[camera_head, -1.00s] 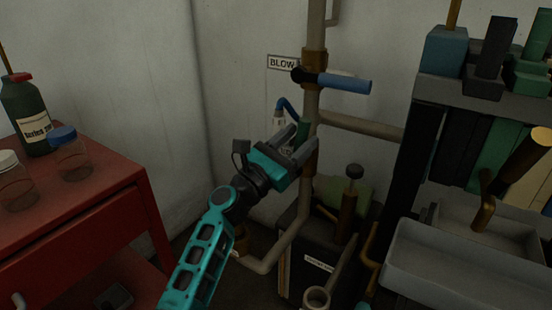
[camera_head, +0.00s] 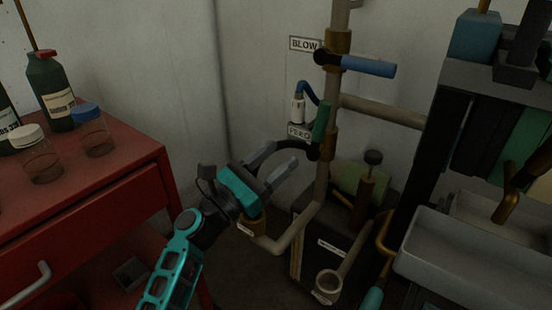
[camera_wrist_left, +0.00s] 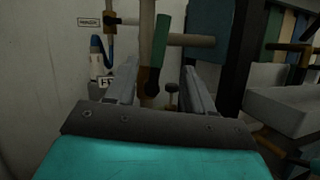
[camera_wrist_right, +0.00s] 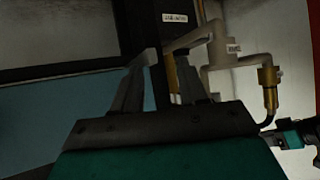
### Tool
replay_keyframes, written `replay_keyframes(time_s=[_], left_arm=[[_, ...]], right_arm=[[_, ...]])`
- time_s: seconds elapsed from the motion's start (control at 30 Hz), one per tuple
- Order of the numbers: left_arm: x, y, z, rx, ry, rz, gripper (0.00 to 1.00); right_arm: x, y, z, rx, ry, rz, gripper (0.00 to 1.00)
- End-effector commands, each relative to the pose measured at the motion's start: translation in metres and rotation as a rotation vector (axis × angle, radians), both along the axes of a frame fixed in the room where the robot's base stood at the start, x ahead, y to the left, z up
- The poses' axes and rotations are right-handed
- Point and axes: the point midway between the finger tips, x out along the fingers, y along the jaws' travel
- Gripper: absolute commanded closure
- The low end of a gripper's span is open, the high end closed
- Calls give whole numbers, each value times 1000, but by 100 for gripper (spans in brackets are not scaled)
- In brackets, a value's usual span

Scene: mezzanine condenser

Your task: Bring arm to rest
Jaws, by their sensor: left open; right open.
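My left gripper (camera_head: 285,157) is open and empty in the head view, in front of the pipework. Its fingers point up and right, just below and left of the green valve handle (camera_head: 321,123), with a visible gap. In the left wrist view the open fingers (camera_wrist_left: 158,70) have the pipe and the green handle (camera_wrist_left: 160,42) beyond them; nothing is held. My right gripper (camera_wrist_right: 167,57) is open and empty in the right wrist view, facing a dark box and pipes. In the head view the right gripper cannot be made out.
A blue valve handle (camera_head: 368,66) sticks out right from the upright pipe. A red cabinet (camera_head: 120,165) with bottles and jars stands left. A grey tray (camera_head: 470,265) and rack are at right. A dark box (camera_head: 318,250) stands low behind the pipe.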

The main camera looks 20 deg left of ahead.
Motion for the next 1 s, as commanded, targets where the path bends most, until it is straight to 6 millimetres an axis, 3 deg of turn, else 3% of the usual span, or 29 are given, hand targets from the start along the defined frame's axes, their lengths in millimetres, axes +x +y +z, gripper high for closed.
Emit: replay_keyframes(time_s=[0.23, 0.37, 0.7, 0.83, 1.0], left_arm=[[-2, -3, -7, 50, -1, 12, 47], [-13, -12, -40, 292, -15, 62, 47], [-82, -29, -164, 1425, -255, 96, 47], [-115, -26, -198, 1846, -428, 25, 47], [-156, -19, -226, 2320, -716, -114, 47]], right_arm=[[0, 0, 0, 3, 0, -2, 57], [0, 1, 0, 5, -1, -3, 57], [0, 1, 1, 6, 0, -4, 57], [1, 1, 1, 6, 0, -4, 57], [1, 1, 1, 6, 0, -4, 57]])
